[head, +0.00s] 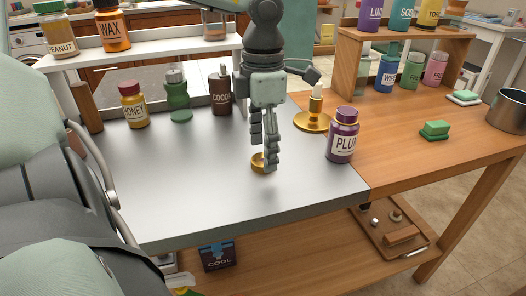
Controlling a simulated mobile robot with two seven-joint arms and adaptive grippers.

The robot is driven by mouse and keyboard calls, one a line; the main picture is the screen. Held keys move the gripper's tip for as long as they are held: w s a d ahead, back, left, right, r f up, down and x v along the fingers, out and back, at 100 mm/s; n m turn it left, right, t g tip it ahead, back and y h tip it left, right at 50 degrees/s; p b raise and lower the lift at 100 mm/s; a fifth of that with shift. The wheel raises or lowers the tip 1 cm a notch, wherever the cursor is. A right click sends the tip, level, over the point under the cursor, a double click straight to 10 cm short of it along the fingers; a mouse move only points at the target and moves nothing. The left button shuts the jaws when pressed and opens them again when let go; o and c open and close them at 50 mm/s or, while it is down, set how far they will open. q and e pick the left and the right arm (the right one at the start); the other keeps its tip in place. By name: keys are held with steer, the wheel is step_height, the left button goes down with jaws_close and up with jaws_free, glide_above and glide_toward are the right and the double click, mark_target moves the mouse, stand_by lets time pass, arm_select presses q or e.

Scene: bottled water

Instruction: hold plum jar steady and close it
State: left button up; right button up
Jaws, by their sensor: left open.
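The plum jar (341,142) stands upright near the right edge of the metal worktop, dark purple with a white label reading PLUM. My right gripper is out of view.
A gold candlestick (312,122) stands close behind the jar. The honey jar (134,106), a green bottle (178,97) and a cocoa bottle (221,92) stand at the back left. A green sponge (435,130) lies right. The front worktop is clear.

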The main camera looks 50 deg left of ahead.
arm_select(q)
steer(key=shift+f, duration=0.85)
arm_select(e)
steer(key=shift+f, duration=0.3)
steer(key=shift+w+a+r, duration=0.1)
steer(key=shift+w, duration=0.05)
arm_select(q)
steer(key=c, duration=0.8)
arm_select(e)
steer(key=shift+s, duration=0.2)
arm_select(q)
steer(key=shift+r, duration=0.1)
